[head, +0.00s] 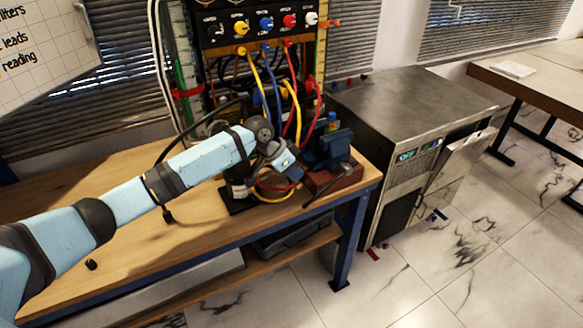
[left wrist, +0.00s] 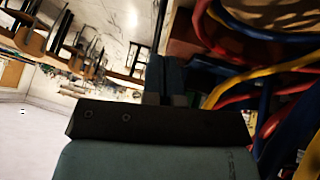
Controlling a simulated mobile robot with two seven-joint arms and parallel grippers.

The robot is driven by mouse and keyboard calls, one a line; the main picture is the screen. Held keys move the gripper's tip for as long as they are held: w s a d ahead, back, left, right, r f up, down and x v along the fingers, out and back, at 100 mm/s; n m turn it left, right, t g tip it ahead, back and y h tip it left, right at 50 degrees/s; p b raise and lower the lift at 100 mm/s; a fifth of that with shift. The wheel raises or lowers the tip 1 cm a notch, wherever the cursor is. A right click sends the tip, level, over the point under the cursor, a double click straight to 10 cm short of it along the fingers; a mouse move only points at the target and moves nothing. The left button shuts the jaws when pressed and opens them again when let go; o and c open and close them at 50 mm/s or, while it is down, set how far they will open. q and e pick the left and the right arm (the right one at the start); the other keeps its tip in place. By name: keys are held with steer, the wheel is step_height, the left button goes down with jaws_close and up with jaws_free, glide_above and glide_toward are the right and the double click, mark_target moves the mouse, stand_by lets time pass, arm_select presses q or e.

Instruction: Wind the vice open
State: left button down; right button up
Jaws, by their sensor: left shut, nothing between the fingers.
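The vice (head: 336,146) is dark blue and stands on a red-brown block (head: 336,179) near the right end of the bench. A thin dark bar (head: 325,189), which looks like its handle, slants down toward the bench's front edge. My left gripper (head: 297,174) is just left of the vice and appears apart from it; its fingertips are hard to make out among the cables. In the left wrist view the gripper (left wrist: 165,98) is shut and empty, with a blue part (left wrist: 168,72), probably the vice, just beyond the fingers. My right gripper is out of view.
The wooden bench (head: 130,215) is mostly clear at left. A panel (head: 262,22) with coloured plugs stands behind, its yellow, blue and red cables (head: 312,110) hanging close to my left gripper. A metal cabinet (head: 415,95) stands right of the bench.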

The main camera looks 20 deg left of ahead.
mark_target(316, 196)
arm_select(q)
steer(key=x, duration=0.9)
steer(key=shift+w+d+f, duration=0.1)
steer(key=shift+f, duration=0.1)
steer(key=shift+d+f+h+b, duration=0.1)
steer(key=shift+f+h+b, duration=0.2)
steer(key=shift+f+b, duration=0.45)
steer(key=shift+w+f+t+b, duration=0.1)
steer(key=shift+t+b, duration=0.2)
steer(key=shift+t, duration=0.1)
steer(key=shift+w, duration=0.1)
steer(key=shift+d, duration=0.1)
